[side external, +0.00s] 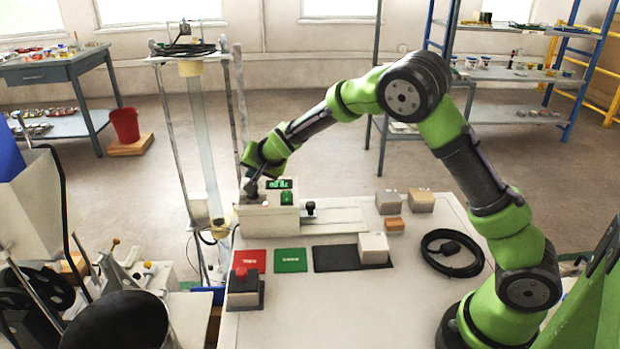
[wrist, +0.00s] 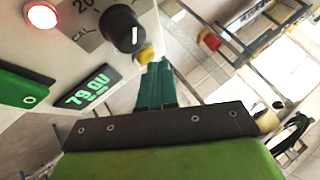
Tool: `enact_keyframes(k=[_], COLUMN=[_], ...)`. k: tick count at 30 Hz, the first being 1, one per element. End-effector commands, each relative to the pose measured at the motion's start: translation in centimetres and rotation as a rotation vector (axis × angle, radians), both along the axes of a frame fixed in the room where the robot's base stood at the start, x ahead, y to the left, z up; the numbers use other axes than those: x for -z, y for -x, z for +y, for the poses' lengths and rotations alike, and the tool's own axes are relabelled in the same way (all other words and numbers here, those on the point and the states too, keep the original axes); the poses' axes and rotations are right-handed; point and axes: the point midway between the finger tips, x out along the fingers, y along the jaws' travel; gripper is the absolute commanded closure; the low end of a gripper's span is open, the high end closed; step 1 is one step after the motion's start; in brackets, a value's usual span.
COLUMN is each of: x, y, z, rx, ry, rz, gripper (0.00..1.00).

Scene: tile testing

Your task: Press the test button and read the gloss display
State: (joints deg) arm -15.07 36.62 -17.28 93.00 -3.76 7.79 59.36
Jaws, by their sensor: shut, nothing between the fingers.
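The gloss meter (side external: 268,222) is a pale box at the back left of the white table. Its lit green display (side external: 279,184) also shows in the wrist view (wrist: 92,88), where it seems to read "79 GU". A small yellow button (wrist: 147,54) sits at the panel's edge, beside a black knob (wrist: 124,32) marked "20" and "CAL". My gripper (wrist: 160,66) is shut and empty, its fingertips at the yellow button; I cannot tell whether they touch it. In the side view my gripper (side external: 250,188) is at the box's upper left.
A red lamp (wrist: 41,14) glows on the panel. Red (side external: 250,259) and green (side external: 290,260) plates and a black mat (side external: 335,258) with a pale block (side external: 373,247) lie in front. A red button box (side external: 244,287) and a coiled black cable (side external: 452,253) are on the table.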

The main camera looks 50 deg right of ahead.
Motion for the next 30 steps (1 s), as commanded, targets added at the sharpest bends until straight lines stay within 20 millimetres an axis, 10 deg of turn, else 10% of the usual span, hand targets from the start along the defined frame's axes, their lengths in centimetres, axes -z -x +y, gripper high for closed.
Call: enact_keyframes(k=[30], x=[-1.3], y=[0.0], z=[0.0], rx=[0.001], ry=[-0.001], rz=[0.0], gripper=[1.0])
